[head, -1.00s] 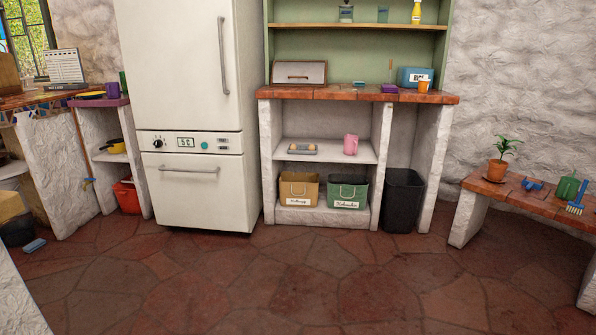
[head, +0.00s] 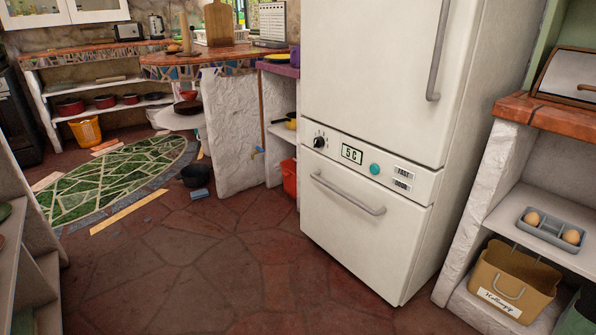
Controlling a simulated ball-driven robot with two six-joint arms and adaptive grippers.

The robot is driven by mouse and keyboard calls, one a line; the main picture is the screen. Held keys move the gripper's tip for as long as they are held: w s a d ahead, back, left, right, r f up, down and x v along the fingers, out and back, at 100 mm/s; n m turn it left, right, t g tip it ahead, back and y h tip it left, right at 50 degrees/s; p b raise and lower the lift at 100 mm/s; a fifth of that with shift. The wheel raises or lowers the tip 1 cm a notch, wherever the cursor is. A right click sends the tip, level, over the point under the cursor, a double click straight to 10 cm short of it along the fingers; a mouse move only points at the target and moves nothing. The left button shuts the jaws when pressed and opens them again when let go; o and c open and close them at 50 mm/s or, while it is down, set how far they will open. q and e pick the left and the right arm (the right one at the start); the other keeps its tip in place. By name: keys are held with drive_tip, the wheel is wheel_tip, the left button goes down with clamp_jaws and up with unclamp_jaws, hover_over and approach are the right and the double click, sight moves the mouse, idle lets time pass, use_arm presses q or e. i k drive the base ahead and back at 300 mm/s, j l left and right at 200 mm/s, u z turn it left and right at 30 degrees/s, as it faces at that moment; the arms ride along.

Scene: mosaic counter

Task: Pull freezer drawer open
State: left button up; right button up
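The white fridge-freezer (head: 385,75) stands right of centre in the head view. Its lower freezer drawer (head: 355,235) is shut, with its front in line with the body. A grey horizontal handle (head: 347,195) runs across the top of the drawer front. Above it is a control panel (head: 365,162) with a black knob, a "5 C" display and a teal button. The upper door is shut, with a vertical handle (head: 437,50). Neither of my grippers is in view.
The stone floor (head: 230,275) in front of the fridge is clear. A black bucket (head: 195,175) and blue sponge (head: 198,194) lie left, near the green mosaic (head: 115,180). White shelves (head: 35,265) edge the near left.

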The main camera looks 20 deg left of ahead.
sight(375, 232)
drive_tip(key=i+j+u, duration=0.25)
drive_tip(key=i+u, duration=0.2)
drive_tip(key=i+j+u, duration=0.1)
drive_tip(key=i+u, duration=0.85)
drive_tip(key=i+l+u, duration=0.25)
drive_tip(key=u, duration=0.2)
drive_tip(key=i+u, duration=0.35)
drive_tip(key=i, duration=0.7)
drive_tip(key=i+j+z, duration=0.1)
drive_tip(key=z, duration=0.3)
drive_tip(key=i+j+z, duration=0.15)
drive_tip(key=z, duration=0.25)
drive_tip(key=i+j+z, duration=0.1)
drive_tip(key=j+z, duration=0.25)
drive_tip(key=l, duration=0.15)
